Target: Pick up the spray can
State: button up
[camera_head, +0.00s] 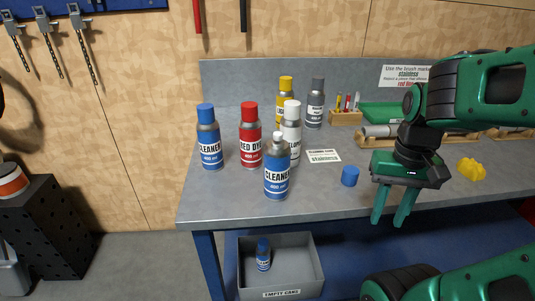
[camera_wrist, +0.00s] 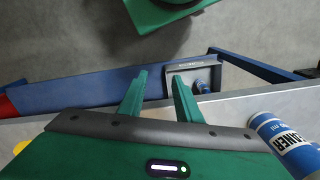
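Several spray cans stand upright on the grey workbench (camera_head: 330,198). The nearest is an uncapped blue cleaner can (camera_head: 277,181) with a white nozzle. A capped blue cleaner can (camera_head: 210,150) stands left, beside a red dye can (camera_head: 250,150). A white can (camera_head: 292,120), a yellow can (camera_head: 286,88) and a grey can (camera_head: 315,108) stand behind; the white and yellow ones are partly hidden. My gripper (camera_head: 388,222) is open and empty, pointing down near the bench's front edge, right of the uncapped can. In the wrist view a blue-and-white cleaner can (camera_wrist: 283,140) shows right of my open fingers (camera_wrist: 159,76).
A loose blue cap (camera_head: 350,176) lies left of my gripper. A yellow object (camera_head: 471,169) lies right. A label card (camera_head: 323,156) lies flat behind the cap. Below the bench, a grey empty-cans bin (camera_head: 310,262) holds a blue can (camera_head: 263,256).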

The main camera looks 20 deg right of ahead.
aim_at(276, 155)
jog(key=z, duration=1.25)
jog(key=k, duration=1.5)
jog(key=u, duration=0.85)
jog(key=i, duration=0.5)
jog(key=z, duration=0.1)
